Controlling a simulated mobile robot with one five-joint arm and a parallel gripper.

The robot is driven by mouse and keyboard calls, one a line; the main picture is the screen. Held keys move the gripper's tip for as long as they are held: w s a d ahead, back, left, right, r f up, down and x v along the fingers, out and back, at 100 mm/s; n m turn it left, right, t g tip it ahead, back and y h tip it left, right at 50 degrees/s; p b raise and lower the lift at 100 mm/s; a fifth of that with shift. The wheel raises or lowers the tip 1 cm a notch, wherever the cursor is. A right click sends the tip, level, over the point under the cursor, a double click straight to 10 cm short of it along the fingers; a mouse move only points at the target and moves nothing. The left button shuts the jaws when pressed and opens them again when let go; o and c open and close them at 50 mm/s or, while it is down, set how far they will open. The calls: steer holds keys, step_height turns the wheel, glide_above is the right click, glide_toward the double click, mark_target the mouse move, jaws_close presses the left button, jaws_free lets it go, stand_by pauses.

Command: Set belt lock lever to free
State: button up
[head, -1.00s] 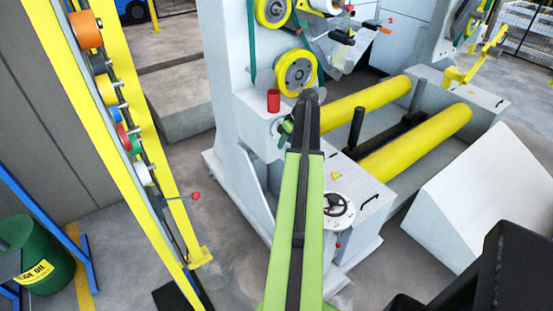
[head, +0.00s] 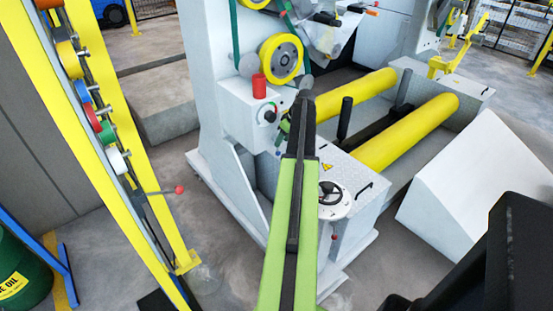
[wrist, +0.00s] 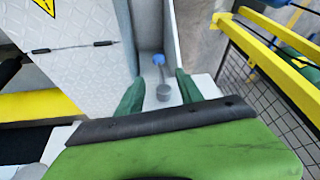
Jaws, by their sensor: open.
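A small lever with a blue knob (wrist: 159,60) and a grey round hub (wrist: 164,92) shows in the wrist view, on the pale machine wall. No label on it can be read, so I cannot confirm that it is the belt lock lever. My gripper (wrist: 160,88) has its two green fingers apart, one to each side of the hub in the picture. Nothing is held. In the head view, my gripper (head: 284,128) is mostly hidden behind my arm, in front of the machine's side below the red cylinder (head: 259,86).
Yellow rollers (head: 405,132) lie right of my arm. A handwheel (head: 331,193) sits on the machine's low box. A yellow rack (head: 100,150) with coloured rollers and a red-ball lever (head: 178,189) stands left. Bare floor lies between rack and machine.

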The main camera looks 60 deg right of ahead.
steer(key=b+x, duration=0.5)
steer(key=x, duration=0.2)
steer(key=shift+f, duration=0.25)
steer(key=shift+r, duration=0.1)
steer(key=shift+c, duration=0.4)
jaws_close()
stand_by(0.4)
